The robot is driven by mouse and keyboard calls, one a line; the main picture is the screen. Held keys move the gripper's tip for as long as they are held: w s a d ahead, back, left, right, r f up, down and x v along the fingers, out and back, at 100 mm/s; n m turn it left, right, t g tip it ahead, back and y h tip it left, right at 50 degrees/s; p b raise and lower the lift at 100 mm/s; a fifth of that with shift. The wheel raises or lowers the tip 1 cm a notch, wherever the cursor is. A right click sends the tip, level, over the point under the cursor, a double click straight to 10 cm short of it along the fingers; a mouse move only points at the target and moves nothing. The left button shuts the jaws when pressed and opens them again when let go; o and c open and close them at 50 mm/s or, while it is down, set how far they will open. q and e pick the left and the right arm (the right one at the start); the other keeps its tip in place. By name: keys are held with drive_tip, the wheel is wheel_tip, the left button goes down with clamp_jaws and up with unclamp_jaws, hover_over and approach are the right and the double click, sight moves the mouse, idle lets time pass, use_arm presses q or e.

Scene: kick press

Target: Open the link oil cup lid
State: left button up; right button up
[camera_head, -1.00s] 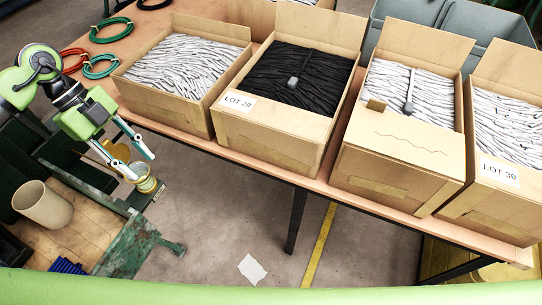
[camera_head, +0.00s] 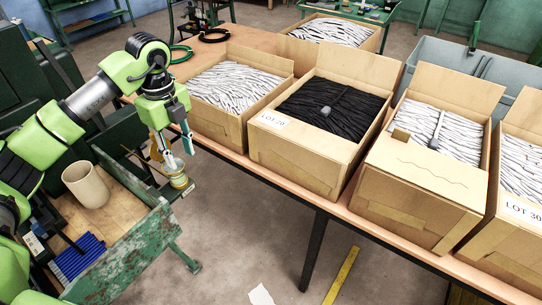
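The link oil cup (camera_head: 179,183) is a small brass-coloured cup at the end of the green machine's bracket, left of the table. Its lid is too small to make out clearly, so I cannot tell whether it is open or shut. My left gripper (camera_head: 178,155) points down just above the cup, its two fingers apart. One finger's tip is close to the cup's top; I cannot tell if it touches. A brass-coloured part (camera_head: 156,153) shows behind the fingers. My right gripper is not in view.
A worn green machine frame (camera_head: 125,258) stands below the cup. A beige cylindrical container (camera_head: 86,186) and blue pieces (camera_head: 78,257) lie on the wooden surface at left. Cardboard boxes (camera_head: 300,150) of strips fill the table at right. Floor between is mostly clear.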

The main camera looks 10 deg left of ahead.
use_arm(q)
wheel_tip(320, 180, up, 10)
drive_tip(key=d+f+m+h, duration=0.2)
drive_tip(key=d+m+h, duration=0.1)
drive_tip(key=d, duration=0.8)
drive_tip(key=d+f+m+h, duration=0.2)
drive_tip(key=d+h, duration=0.3)
drive_tip(key=d, duration=0.7)
drive_tip(key=shift+f+m, duration=0.4)
drive_tip(key=shift+f, duration=0.25)
